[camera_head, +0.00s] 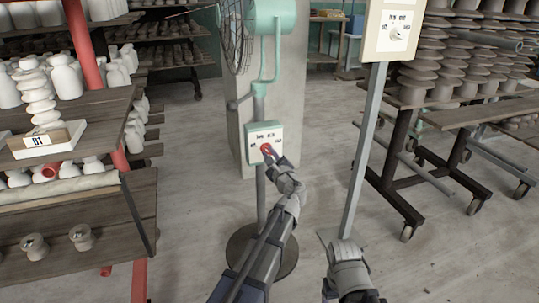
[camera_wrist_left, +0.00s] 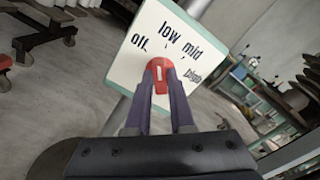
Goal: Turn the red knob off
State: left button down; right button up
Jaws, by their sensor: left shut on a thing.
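The red knob (camera_head: 266,148) sits on a pale control box (camera_head: 279,131) on the pole of a green fan. My left gripper (camera_head: 271,154) reaches up to it from below. In the left wrist view, the two fingers (camera_wrist_left: 160,92) are shut on the red knob (camera_wrist_left: 159,67), one on each side. A white mark on the knob runs upright in that view, roughly toward the word "low". The panel (camera_wrist_left: 150,45) reads off, low, mid, high. My right arm shows at the bottom; its fingers cannot be seen.
A second panel with a white knob (camera_head: 396,34) stands on a grey post (camera_head: 362,150) to the right. Wooden shelves (camera_head: 90,110) with pottery stand at left. A wheeled rack (camera_head: 430,110) stands at right. Floor between is clear.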

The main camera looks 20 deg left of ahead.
pick_arm(q)
jog(key=n, duration=0.5)
jog(key=shift+s+f, duration=0.1)
jog(key=shift+n, duration=0.4)
dwell(0.3)
jog(key=c, duration=0.8)
grip_release()
jog(key=shift+v, duration=3.85)
